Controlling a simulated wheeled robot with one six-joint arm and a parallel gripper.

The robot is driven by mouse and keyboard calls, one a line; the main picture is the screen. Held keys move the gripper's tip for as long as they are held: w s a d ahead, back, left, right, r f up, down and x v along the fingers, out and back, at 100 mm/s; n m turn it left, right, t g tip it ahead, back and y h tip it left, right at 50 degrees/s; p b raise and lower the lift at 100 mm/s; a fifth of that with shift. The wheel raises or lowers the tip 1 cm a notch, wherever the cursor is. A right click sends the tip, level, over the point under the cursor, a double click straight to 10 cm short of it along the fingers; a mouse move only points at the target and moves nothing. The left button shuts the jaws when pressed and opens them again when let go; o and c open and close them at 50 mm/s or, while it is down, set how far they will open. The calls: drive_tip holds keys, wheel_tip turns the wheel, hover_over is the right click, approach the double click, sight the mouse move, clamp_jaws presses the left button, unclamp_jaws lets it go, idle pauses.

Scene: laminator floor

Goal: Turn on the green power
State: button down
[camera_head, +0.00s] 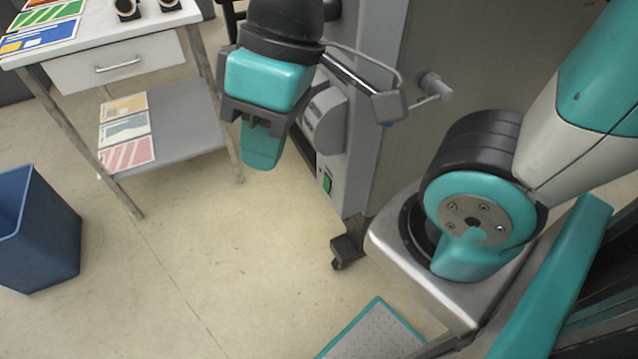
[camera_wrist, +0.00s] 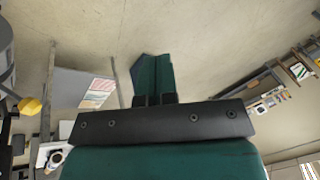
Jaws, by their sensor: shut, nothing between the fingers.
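The green power switch (camera_head: 327,182) is a small green rectangle low on the narrow grey side of the laminator (camera_head: 375,120). My gripper (camera_head: 261,160) is in front of the machine, to the left of and slightly above the switch in the head view, apart from it. Its teal fingers are shut with nothing between them and point downward. The switch cannot be made out in the wrist view.
A grey table (camera_head: 125,65) with a drawer and coloured sheets stands at the upper left. A blue bin (camera_head: 40,235) is at the left. A grey rounded housing (camera_head: 325,120) juts out above the switch. A caster (camera_head: 345,248) stands below. The floor between is clear.

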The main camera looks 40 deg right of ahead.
sight(326, 183)
drive_tip(key=w+d+f+m+g+h+b, duration=0.1)
drive_tip(key=w+d+f+m+h+b, duration=0.2)
drive_tip(key=w+f, duration=0.3)
drive_tip(key=w+d+f+m+h+b, duration=0.3)
drive_tip(key=w+f+h+b, duration=0.2)
drive_tip(key=f, duration=1.1)
drive_tip(key=w+d+f+m+g+h+b, duration=0.1)
drive_tip(key=w+d+f+m+h+b, duration=0.3)
drive_tip(key=w+f, duration=0.4)
wheel_tip(326, 183, down, 3)
drive_tip(key=shift+w+g+h+b, duration=0.15)
drive_tip(key=shift+g+h+b, duration=0.15)
drive_tip(key=shift+h, duration=0.3)
drive_tip(key=shift+d, duration=0.1)
drive_tip(key=d+r+x, duration=0.1)
drive_tip(key=x, duration=1.2)
drive_tip(key=shift+s+d+r+b, duration=0.25)
drive_tip(key=shift+s+d+b, duration=0.05)
drive_tip(key=shift+d, duration=0.05)
